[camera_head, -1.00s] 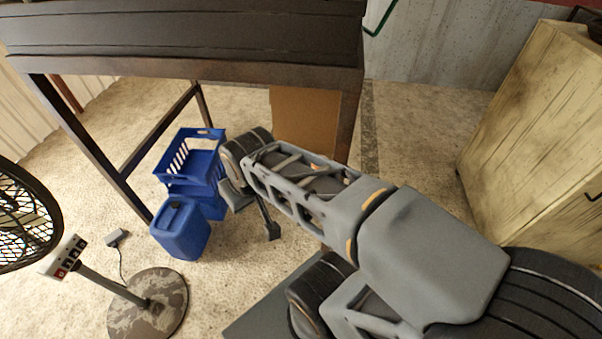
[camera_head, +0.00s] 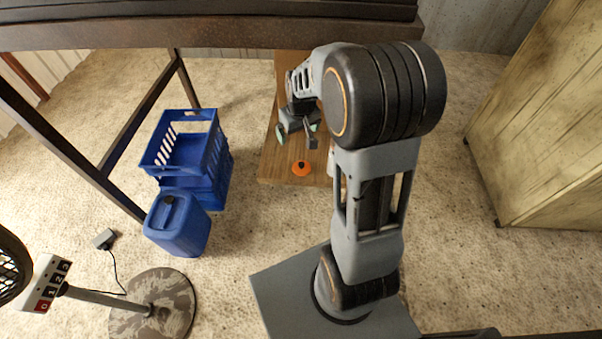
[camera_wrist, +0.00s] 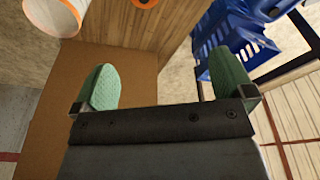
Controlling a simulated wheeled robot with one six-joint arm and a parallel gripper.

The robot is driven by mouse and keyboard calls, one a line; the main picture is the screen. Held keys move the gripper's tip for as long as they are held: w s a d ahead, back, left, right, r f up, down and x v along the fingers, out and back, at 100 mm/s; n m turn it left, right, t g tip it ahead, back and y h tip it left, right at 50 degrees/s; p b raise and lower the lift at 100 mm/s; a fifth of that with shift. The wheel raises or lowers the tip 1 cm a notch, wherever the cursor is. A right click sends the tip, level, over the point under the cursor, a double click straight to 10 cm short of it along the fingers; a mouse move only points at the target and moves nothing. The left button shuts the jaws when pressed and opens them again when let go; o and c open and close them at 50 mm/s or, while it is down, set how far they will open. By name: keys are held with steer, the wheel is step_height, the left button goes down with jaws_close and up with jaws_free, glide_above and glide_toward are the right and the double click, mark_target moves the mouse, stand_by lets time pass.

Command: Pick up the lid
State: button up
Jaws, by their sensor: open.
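The orange lid (camera_head: 301,168) with a dark knob lies on a low wooden surface, near its front edge. In the wrist view only part of the lid (camera_wrist: 145,3) shows, cut off by the top edge. My gripper (camera_head: 297,130) is above and behind the lid in the head view, apart from it. In the wrist view my gripper (camera_wrist: 166,78) has its two green fingertips wide apart with nothing between them.
A white cylinder with an orange rim (camera_wrist: 55,15) stands near the lid; my arm mostly hides it in the head view. Blue crates (camera_head: 195,160) and a blue canister (camera_head: 178,225) stand left. A dark table (camera_head: 210,32) overhangs behind. A cabinet (camera_head: 535,130) stands right.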

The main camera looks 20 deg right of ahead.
steer(key=b, duration=0.2)
glide_toward(302, 164)
steer(key=shift+g, duration=0.3)
steer(key=f, duration=0.2)
steer(key=w+f, duration=0.1)
steer(key=f, duration=0.1)
steer(key=shift+w+b, duration=0.15)
steer(key=shift+b, duration=0.2)
steer(key=shift+w+f, duration=0.2)
steer(key=shift+f, duration=1.4)
steer(key=shift+w+f, duration=0.15)
steer(key=shift+f, duration=1.4)
steer(key=shift+c, duration=0.4)
steer(key=c, duration=0.7)
